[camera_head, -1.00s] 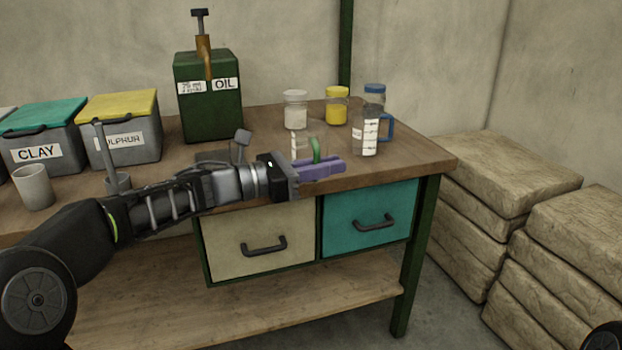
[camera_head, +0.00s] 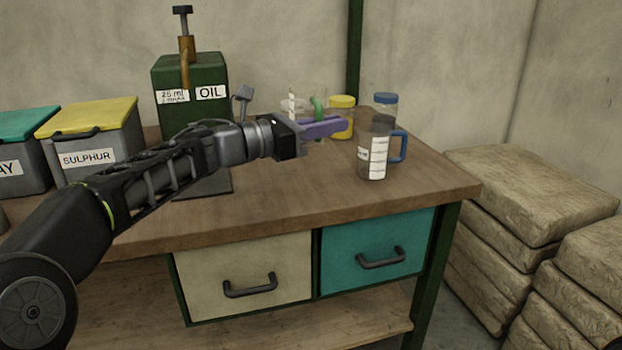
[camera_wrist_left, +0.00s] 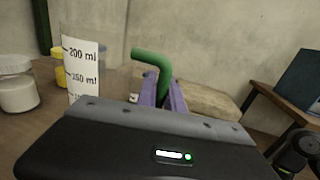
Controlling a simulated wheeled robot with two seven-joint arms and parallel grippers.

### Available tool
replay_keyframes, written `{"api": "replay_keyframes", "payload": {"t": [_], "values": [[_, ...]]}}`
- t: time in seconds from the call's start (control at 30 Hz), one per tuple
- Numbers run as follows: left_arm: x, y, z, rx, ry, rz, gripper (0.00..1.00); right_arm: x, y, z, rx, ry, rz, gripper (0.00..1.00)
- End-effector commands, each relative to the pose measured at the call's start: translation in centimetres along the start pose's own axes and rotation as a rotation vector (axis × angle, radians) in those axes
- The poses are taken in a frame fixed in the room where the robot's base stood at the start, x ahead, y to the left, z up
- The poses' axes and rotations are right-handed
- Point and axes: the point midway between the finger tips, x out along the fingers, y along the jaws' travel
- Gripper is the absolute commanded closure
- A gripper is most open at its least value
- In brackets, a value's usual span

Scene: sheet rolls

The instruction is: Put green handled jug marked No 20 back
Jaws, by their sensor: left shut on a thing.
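The clear jug (camera_head: 297,100) with the green handle (camera_head: 318,106) is in my left gripper (camera_head: 328,126), whose purple fingers are shut on the handle. The jug appears raised above the bench, towards its back. Its lower part is hidden behind the gripper in the head view. In the left wrist view the jug's white scale label (camera_wrist_left: 84,68) shows 200 ml and 150 ml, and the green handle (camera_wrist_left: 152,62) runs down between the fingers. I cannot read a No 20 mark. My right gripper is not in view.
A clear jug with a blue handle (camera_head: 399,147) stands on the bench (camera_head: 300,205) to the right. Behind are a yellow-lidded jar (camera_head: 342,103) and a blue-lidded jar (camera_head: 385,100). A white jar (camera_wrist_left: 17,85) shows in the wrist view. The green oil can (camera_head: 190,110) stands left.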

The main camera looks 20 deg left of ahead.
Motion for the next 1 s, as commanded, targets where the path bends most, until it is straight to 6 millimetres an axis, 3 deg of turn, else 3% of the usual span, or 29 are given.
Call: {"api": "replay_keyframes", "payload": {"t": [0.2, 0.5, 0.87, 1.0], "values": [[0.0, 0.0, -0.4, -0.001, 0.000, 0.000, 1.00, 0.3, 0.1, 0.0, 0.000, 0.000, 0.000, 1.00], [-0.1, 0.0, -4.8, 0.000, 0.000, 0.000, 1.00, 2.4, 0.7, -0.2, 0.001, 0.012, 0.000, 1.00], [-0.1, 0.0, -5.1, 0.001, 0.000, 0.000, 1.00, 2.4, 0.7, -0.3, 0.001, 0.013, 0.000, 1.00], [-0.1, 0.0, -6.9, -0.002, 0.001, 0.000, 1.00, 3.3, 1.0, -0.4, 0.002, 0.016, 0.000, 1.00]]}}
